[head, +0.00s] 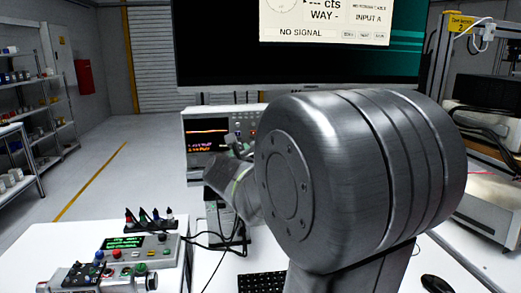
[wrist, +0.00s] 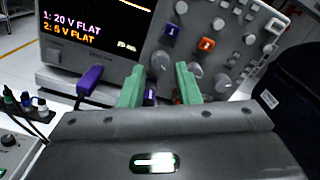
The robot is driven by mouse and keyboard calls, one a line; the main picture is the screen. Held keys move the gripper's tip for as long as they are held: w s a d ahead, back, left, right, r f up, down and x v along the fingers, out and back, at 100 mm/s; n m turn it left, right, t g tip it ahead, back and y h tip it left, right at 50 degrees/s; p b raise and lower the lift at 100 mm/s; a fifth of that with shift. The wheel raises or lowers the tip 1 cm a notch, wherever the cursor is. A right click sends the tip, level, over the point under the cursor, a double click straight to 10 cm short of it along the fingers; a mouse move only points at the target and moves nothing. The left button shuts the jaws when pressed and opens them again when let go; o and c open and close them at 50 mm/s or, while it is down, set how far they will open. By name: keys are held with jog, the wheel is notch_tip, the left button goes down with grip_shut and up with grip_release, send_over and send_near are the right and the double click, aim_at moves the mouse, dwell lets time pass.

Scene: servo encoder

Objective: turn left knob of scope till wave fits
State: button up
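The scope (wrist: 215,22) stands with its front panel facing me; it also shows in the head view (head: 190,118), partly behind my arm. Its screen (wrist: 85,22) reads "1: 20 V FLAT" and "2: 5 V FLAT". The left knob (wrist: 161,61), grey, sits in the lower row of the panel, seen between my fingertips. More grey knobs (wrist: 222,82) lie to its right. My gripper (wrist: 160,72) has two green fingers spread apart, with a gap on both sides of the left knob. I cannot tell whether the fingertips reach around it. In the head view my arm hides most of the gripper.
A purple plug (wrist: 90,80) sits below the screen, and another purple piece shows between my fingers. Probes (head: 150,217) and a control box (head: 137,247) stand on the white table at left. A large monitor (head: 300,65) reading "NO SIGNAL" hangs above. A keyboard (head: 262,283) lies in front.

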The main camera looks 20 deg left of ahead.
jog(key=shift+x, duration=0.95)
grip_shut()
jog(key=shift+n, duration=0.4)
jog(key=shift+f+n+b, duration=0.1)
jog(key=shift+n+b, duration=0.4)
jog(key=shift+n, duration=2.1)
